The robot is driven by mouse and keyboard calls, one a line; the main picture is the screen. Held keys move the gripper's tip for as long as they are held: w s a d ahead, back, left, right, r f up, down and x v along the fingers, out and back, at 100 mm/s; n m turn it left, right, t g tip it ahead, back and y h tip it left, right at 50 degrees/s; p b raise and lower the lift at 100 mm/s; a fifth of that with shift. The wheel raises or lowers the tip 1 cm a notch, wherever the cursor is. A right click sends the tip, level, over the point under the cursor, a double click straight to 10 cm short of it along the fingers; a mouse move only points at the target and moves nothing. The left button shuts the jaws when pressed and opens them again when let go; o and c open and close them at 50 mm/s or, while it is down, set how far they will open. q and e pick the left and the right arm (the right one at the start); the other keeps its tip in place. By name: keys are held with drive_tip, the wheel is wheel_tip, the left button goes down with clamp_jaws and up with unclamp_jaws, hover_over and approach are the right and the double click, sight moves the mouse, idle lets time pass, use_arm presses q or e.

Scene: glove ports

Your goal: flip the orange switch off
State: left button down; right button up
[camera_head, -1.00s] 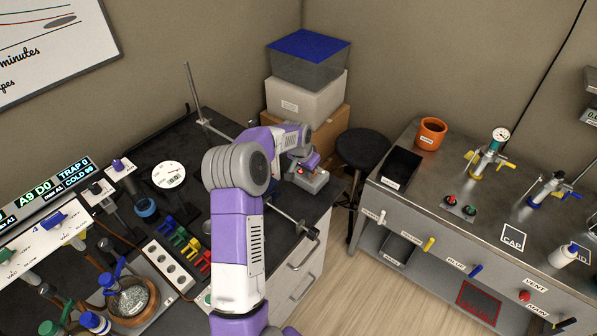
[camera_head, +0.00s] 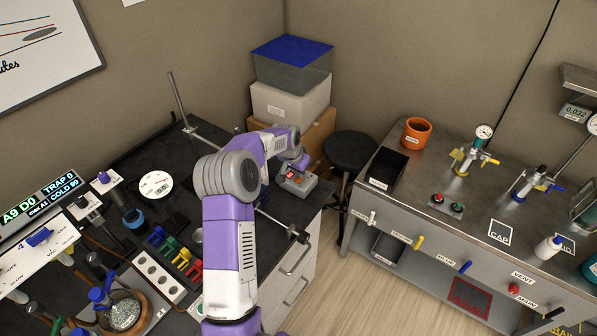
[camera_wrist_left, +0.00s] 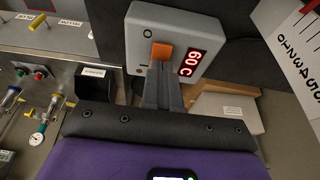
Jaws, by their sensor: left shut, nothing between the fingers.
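The orange switch (camera_wrist_left: 162,53) is a small rocker on a grey control box (camera_wrist_left: 150,25) with a red display reading 60 C, in the left wrist view. The box also shows at the far right corner of the dark bench in the head view (camera_head: 302,187). There the switch itself is hidden or too small to make out. My left gripper (camera_wrist_left: 161,70) is shut and empty, its fingertips right at the switch. I cannot tell whether they touch it. The gripper also shows over the box in the head view (camera_head: 299,165). My right gripper is not in view.
A metal rod (camera_head: 285,222) lies near the bench's right edge. Stacked boxes (camera_head: 290,98) and a black stool (camera_head: 350,152) stand beyond it. Several coloured clips (camera_head: 172,245) and a power strip (camera_head: 158,275) lie nearer. A steel bench (camera_head: 470,210) with valves stands at the right.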

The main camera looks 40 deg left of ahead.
use_arm(q)
drive_tip(key=shift+r+p, duration=0.4)
drive_tip(key=shift+r, duration=0.15)
drive_tip(key=p+v, duration=0.2)
drive_tip(key=v, duration=0.1)
drive_tip(key=shift+w+r, duration=0.1)
drive_tip(key=shift+w, duration=0.25)
drive_tip(key=s+v, duration=0.1)
drive_tip(key=v, duration=0.9)
drive_tip(key=shift+s+f, duration=0.3)
drive_tip(key=shift+f, duration=0.05)
